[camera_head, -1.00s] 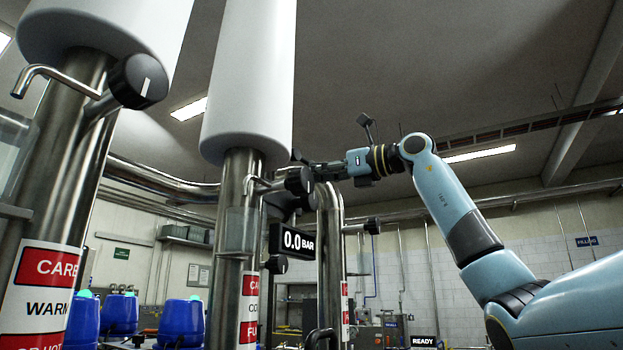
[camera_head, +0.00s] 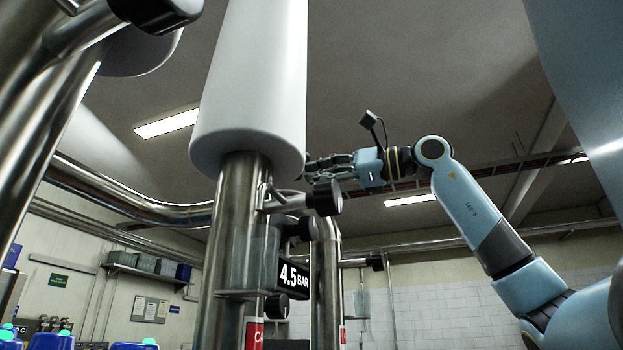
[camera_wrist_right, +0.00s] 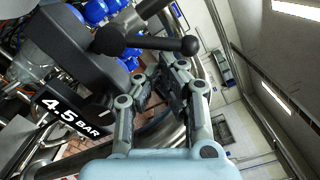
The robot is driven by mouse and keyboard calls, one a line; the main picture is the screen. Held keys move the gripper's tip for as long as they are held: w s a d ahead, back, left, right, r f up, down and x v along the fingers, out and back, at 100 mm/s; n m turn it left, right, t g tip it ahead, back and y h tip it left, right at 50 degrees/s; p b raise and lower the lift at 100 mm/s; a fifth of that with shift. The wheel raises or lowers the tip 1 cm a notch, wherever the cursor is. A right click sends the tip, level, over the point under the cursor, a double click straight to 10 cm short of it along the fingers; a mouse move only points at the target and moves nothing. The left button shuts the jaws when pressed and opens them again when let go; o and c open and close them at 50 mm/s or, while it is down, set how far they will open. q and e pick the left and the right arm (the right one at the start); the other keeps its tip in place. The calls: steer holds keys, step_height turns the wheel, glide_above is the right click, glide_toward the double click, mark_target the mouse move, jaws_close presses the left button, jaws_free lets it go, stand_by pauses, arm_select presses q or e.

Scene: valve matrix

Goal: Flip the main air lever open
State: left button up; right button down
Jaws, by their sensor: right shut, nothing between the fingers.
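The black lever (camera_wrist_right: 150,43) shows in the right wrist view, a bar with a ball at its end reaching right from a round hub. In that picture it lies roughly level, above my right gripper (camera_wrist_right: 163,78), and the fingers look apart from its ball. The pressure display (camera_head: 292,275) reads 4.5 BAR and shows in the wrist view too (camera_wrist_right: 70,118). In the head view my right gripper (camera_head: 311,166) is shut and empty, beside the white-sleeved steel column (camera_head: 238,205). I cannot make out the lever there. My left gripper is out of view.
A black round knob (camera_head: 325,198) sticks out from the column just below my right gripper. A smaller black knob (camera_head: 277,304) sits under the display. Another steel pipe (camera_head: 325,270) stands right behind. Open air lies right of the pipes, under my right arm.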

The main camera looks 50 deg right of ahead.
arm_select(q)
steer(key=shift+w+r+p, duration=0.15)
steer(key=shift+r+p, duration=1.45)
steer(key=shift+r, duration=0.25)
arm_select(e)
steer(key=shift+s+a+r+n, duration=0.25)
steer(key=shift+a+r+n, duration=0.3)
steer(key=shift+n, duration=0.4)
steer(key=shift+s+a+r+n, duration=0.2)
steer(key=shift+a+r+n, duration=0.1)
steer(key=shift+r+n, duration=0.55)
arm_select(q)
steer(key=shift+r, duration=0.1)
arm_select(e)
steer(key=shift+a+f, duration=0.1)
steer(key=shift+s, duration=0.2)
